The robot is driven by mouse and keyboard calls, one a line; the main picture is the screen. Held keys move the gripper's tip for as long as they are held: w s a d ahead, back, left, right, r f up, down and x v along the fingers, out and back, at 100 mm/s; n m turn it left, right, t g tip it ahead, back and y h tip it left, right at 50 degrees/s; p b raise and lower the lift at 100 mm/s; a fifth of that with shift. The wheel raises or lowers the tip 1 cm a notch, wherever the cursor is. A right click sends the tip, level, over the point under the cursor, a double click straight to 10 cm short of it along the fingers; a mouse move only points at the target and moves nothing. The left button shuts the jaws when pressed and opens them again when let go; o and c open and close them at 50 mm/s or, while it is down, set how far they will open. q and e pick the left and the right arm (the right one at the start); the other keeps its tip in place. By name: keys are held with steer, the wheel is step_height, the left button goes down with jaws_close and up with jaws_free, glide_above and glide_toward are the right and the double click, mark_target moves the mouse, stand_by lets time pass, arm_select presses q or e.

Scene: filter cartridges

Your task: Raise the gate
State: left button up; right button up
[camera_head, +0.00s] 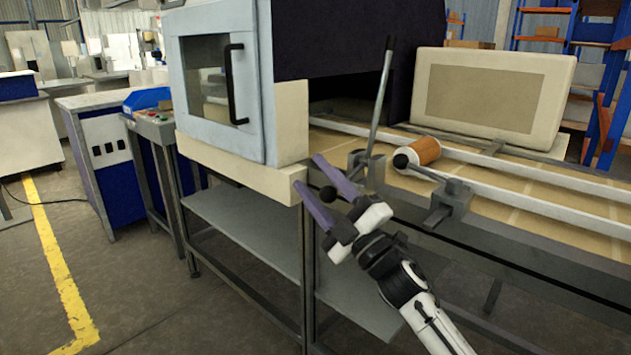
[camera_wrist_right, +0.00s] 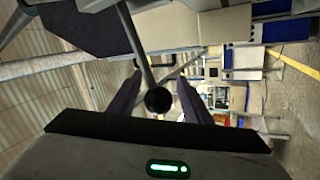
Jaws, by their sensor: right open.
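My right gripper (camera_head: 309,173) is open at the front edge of the conveyor, its two purple fingers pointing up and left. A black ball knob (camera_head: 328,193) shows between the fingers. In the right wrist view the same knob (camera_wrist_right: 157,101) sits at the end of a grey rod, with a finger on each side and no clear contact. An upright grey lever (camera_head: 381,95) with a dark tip stands on a bracket (camera_head: 366,168) behind the fingers. The machine's dark tunnel opening (camera_head: 347,92) is partly visible; I cannot identify the gate for sure. My left gripper is out of view.
A second lever with a black knob (camera_head: 400,161) lies low on a bracket (camera_head: 447,200) to the right. An orange-brown cartridge (camera_head: 426,150) lies on the conveyor (camera_head: 540,205). A beige panel (camera_head: 490,95) stands behind. A windowed cabinet door (camera_head: 210,85) is at left.

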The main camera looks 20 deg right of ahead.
steer(key=v, duration=1)
steer(key=shift+d+f, duration=0.1)
steer(key=s+a+f+m+g+h, duration=0.1)
steer(key=s+f+m+g+h, duration=0.15)
steer(key=s+f+m, duration=0.55)
steer(key=s+a+f+m+g+h, duration=0.1)
steer(key=s+f+m+g+h, duration=0.2)
steer(key=f, duration=0.9)
steer(key=s+a+f+m+g+h, duration=0.1)
steer(key=s+f+m+g+h, duration=0.2)
steer(key=s+f, duration=0.5)
steer(key=s+a+f+m+g+y, duration=0.2)
steer(key=s+a+f+m+g, duration=0.1)
steer(key=s+f, duration=0.5)
arm_select(q)
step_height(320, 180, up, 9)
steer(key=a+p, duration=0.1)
steer(key=p, duration=1.3)
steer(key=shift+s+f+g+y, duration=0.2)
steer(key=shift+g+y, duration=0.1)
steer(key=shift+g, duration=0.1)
arm_select(e)
step_height(320, 180, up, 9)
steer(key=s+d+g, duration=0.1)
steer(key=shift+s+d+r+h, duration=0.2)
steer(key=shift+s+d+h, duration=0.1)
steer(key=shift+h, duration=0.05)
